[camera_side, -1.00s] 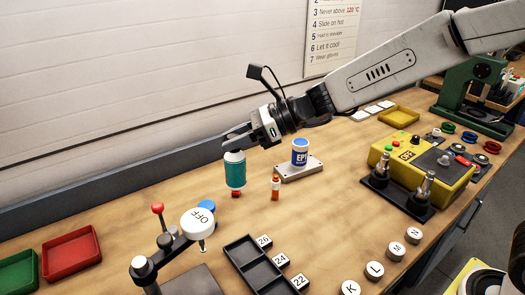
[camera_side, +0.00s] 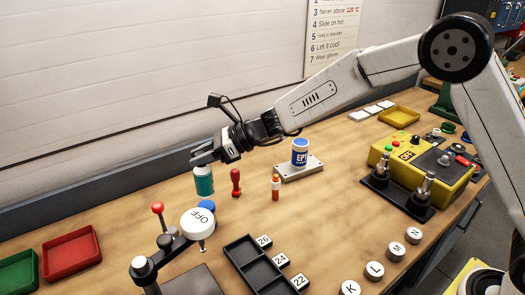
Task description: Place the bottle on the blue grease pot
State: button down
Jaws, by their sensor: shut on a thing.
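A teal bottle (camera_side: 204,182) with a pale top hangs upright under my gripper (camera_side: 203,160), which is shut on its top. The fingers hide part of that top, and I cannot tell whether the base clears the bench. The blue grease pot (camera_side: 300,156), white with a blue label marked EP and a blue lid, stands on a pale plate (camera_side: 314,166) to the right of my gripper. My gripper and the bottle are well apart from the pot.
A red knobbed piece (camera_side: 236,184) and a small orange bottle (camera_side: 275,187) stand between the teal bottle and the pot. A yellow control box (camera_side: 440,160) is right. Red (camera_side: 71,254) and green trays lie left.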

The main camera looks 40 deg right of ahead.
aim_at(202, 168)
jog(key=shift+w+a+f, duration=0.1)
jog(key=shift+w+f, duration=0.1)
jog(key=shift+f, duration=0.05)
jog(key=shift+w+f, duration=0.15)
jog(key=shift+f, duration=1.6)
jog(key=shift+f, duration=0.1)
jog(key=shift+c, duration=2.2)
grip_release()
jog(key=v, duration=1.2)
